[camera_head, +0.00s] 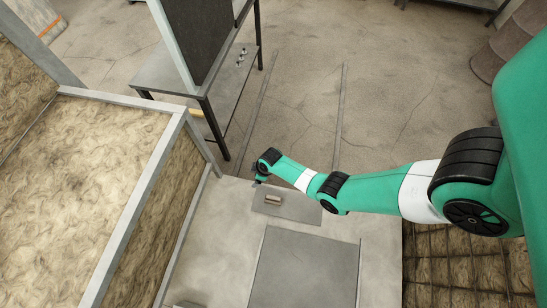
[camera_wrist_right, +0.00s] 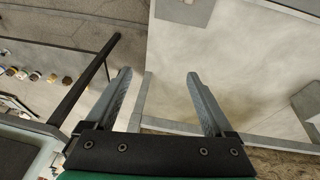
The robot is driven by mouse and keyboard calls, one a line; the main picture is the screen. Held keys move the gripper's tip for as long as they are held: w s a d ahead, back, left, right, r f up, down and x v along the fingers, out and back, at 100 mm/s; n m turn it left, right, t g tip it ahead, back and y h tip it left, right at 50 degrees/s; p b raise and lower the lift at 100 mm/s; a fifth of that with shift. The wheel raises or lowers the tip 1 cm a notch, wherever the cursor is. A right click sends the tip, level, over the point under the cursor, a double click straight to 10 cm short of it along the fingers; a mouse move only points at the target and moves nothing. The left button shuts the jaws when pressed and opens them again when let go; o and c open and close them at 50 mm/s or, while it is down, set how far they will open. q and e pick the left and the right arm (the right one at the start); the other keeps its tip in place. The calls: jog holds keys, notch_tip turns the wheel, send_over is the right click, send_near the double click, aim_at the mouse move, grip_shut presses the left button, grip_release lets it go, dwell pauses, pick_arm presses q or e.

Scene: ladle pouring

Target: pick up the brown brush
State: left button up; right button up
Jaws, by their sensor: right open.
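The brown brush (camera_head: 273,199) is a small brownish block lying on a dark grey plate (camera_head: 300,209) in the head view. My right gripper (camera_head: 257,183) is at the end of the green arm, just left of and beyond the brush, apart from it. In the right wrist view my right gripper (camera_wrist_right: 159,75) is open, with nothing between its fingers. I cannot make out the brush in that view. My left gripper is not in view.
A pale floor slab (camera_head: 215,235) with a large grey panel (camera_head: 308,270) lies around the plate. A framed, fibre-filled wall (camera_head: 140,175) stands at left. A metal table (camera_head: 165,77) is behind it. The wrist view shows several small items (camera_wrist_right: 35,75) at left.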

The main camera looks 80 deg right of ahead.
jog(key=m+g+b, duration=0.1)
jog(key=g+b, duration=0.1)
send_near(274, 198)
jog(key=shift+s+d+f+y, duration=0.15)
jog(key=shift+d+y, duration=0.25)
jog(key=shift+d, duration=0.25)
jog(key=f+b, duration=0.4)
jog(key=w+f+b, duration=0.1)
jog(key=f+b, duration=0.1)
jog(key=shift+f, duration=0.25)
jog(key=f+b, duration=0.2)
jog(key=w+f+b, duration=0.1)
jog(key=f+b, duration=0.2)
jog(key=shift+a+b, duration=0.2)
jog(key=shift+b, duration=0.15)
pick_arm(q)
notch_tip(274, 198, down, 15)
pick_arm(e)
jog(key=shift+r, duration=0.1)
grip_shut()
